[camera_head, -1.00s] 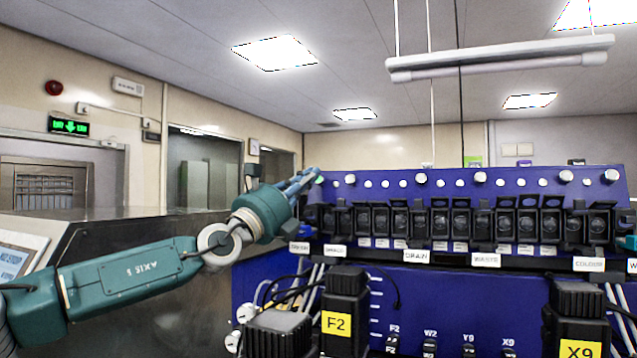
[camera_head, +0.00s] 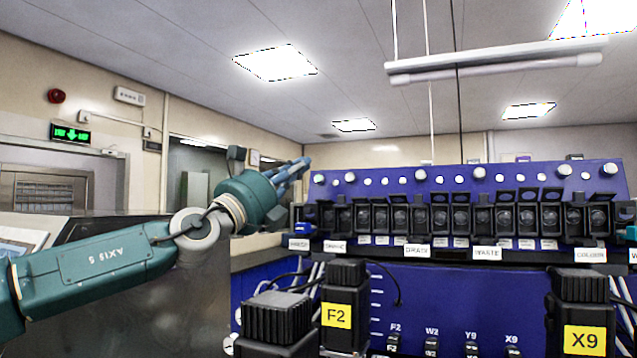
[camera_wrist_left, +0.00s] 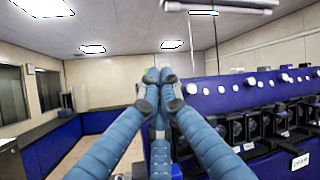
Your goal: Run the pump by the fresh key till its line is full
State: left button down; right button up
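My left gripper (camera_head: 303,163) is just off the upper left end of the blue panel (camera_head: 470,178), touching nothing that I can see. In the left wrist view its blue fingers meet at the tips (camera_wrist_left: 158,76), shut and empty. A partly blurred label (camera_head: 299,244), seemingly FRESH, hangs at the left end of the black row. Small black switches marked F2 (camera_head: 393,342), W2, Y9 and X9 are low on the panel. A black unit with a yellow F2 tag (camera_head: 336,316) stands in front. Which key serves fresh, and the line's fill, I cannot tell. My right gripper is not in view.
A row of black holders (camera_head: 460,217) and white round knobs (camera_head: 420,174) runs along the panel. A black unit tagged X9 (camera_head: 585,340) stands at front right. Cables and pale tubes crowd the F2 unit.

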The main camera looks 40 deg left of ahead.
aim_at(319, 179)
pick_arm(q)
jog(key=shift+w, duration=0.1)
jog(key=shift+w+a+f+p, duration=0.2)
jog(key=shift+w+a+p, duration=0.05)
jog(key=shift+w+p, duration=0.5)
jog(key=shift+w+a+f+p, duration=0.2)
jog(key=shift+w+a+p, duration=0.05)
jog(key=shift+w+p, duration=0.5)
jog(key=shift+s, duration=0.1)
jog(key=shift+w+p, duration=0.4)
jog(key=shift+p, duration=0.1)
jog(key=shift+w+a+f+p, duration=0.2)
jog(key=shift+w+a+p, duration=0.1)
jog(key=shift+w+p, duration=0.35)
